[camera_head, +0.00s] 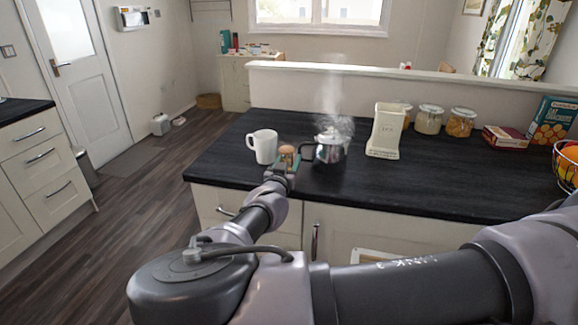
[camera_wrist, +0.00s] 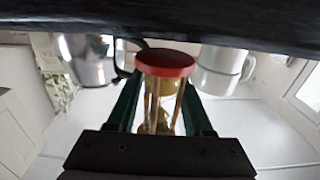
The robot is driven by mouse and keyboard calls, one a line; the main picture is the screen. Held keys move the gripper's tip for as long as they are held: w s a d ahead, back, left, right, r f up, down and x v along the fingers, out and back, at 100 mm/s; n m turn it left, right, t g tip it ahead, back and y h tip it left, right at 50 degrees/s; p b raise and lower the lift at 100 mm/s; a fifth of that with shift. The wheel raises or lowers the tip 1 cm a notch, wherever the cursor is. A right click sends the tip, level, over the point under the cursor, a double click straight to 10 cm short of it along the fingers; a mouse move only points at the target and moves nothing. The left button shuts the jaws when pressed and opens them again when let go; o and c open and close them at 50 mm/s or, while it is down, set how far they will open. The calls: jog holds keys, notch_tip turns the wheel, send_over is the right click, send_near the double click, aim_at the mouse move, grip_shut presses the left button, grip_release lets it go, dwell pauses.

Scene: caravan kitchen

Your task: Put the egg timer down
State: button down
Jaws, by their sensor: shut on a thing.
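The egg timer, a small sandglass with wooden posts, shows in the head view (camera_head: 287,153) near the counter's front edge. In the wrist view its red end (camera_wrist: 165,62) faces the dark worktop, which lies along the top of that picture. My gripper (camera_head: 285,168) is shut on the timer, with a green finger on each side of it in the wrist view (camera_wrist: 160,92). The timer looks upright. Whether its base touches the black worktop (camera_head: 225,165) or hangs just above it, I cannot tell.
A white mug (camera_head: 263,147) stands close left of the timer. A steaming metal kettle (camera_head: 331,148) stands close right. The worktop is clear at front right.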

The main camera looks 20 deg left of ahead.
jog(key=shift+f, duration=0.85)
jog(key=shift+c, duration=1.5)
grip_release()
